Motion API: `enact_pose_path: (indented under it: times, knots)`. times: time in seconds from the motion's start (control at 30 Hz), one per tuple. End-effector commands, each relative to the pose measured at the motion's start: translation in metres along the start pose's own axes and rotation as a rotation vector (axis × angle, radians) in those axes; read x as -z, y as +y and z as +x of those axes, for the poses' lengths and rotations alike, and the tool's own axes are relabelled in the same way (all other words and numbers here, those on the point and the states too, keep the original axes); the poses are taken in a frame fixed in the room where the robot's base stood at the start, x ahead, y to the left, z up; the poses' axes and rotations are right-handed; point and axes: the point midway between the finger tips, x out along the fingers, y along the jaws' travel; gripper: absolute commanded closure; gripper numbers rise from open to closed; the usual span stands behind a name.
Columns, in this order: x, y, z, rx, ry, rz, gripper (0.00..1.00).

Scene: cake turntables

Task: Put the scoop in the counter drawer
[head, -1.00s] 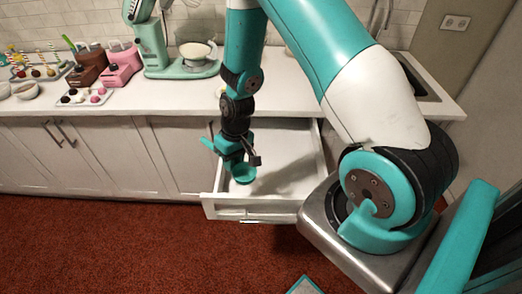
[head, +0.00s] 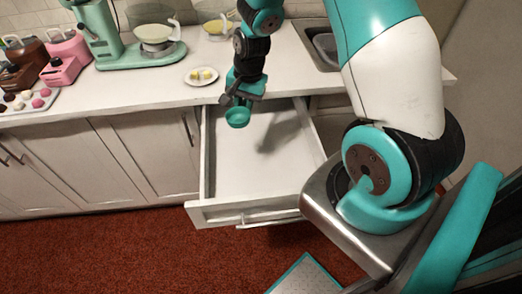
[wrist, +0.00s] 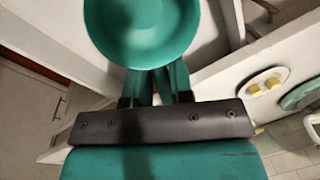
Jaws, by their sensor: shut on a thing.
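The scoop (head: 238,117) is teal with a round bowl. My gripper (head: 241,99) is shut on it and holds it over the back left of the open counter drawer, near the counter's front edge. In the wrist view the scoop's bowl (wrist: 143,28) shows at the top, just beyond my gripper's fingers (wrist: 162,84). The scoop's handle is mostly hidden by the gripper. The counter drawer (head: 250,209) is white and pulled out. Its visible floor is empty, with a shadow of the arm on it.
The white counter (head: 130,88) overhangs the drawer's back. Closed cabinets (head: 120,160) stand left of the drawer.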

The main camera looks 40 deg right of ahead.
Motion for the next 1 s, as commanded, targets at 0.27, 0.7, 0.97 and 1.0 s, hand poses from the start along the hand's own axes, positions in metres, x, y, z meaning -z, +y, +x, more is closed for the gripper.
enact_pose_path:
  times: [0.27, 0.7, 0.97, 1.0]
  knots:
    - [0.024, 0.009, -0.003, 0.023, 0.055, 0.372, 1.0]
    - [0.023, 0.027, 0.104, 0.019, 0.053, 0.389, 1.0]
    - [0.024, 0.032, 0.147, 0.023, 0.057, 0.387, 1.0]
    - [0.024, 0.033, 0.15, 0.023, 0.057, 0.388, 1.0]
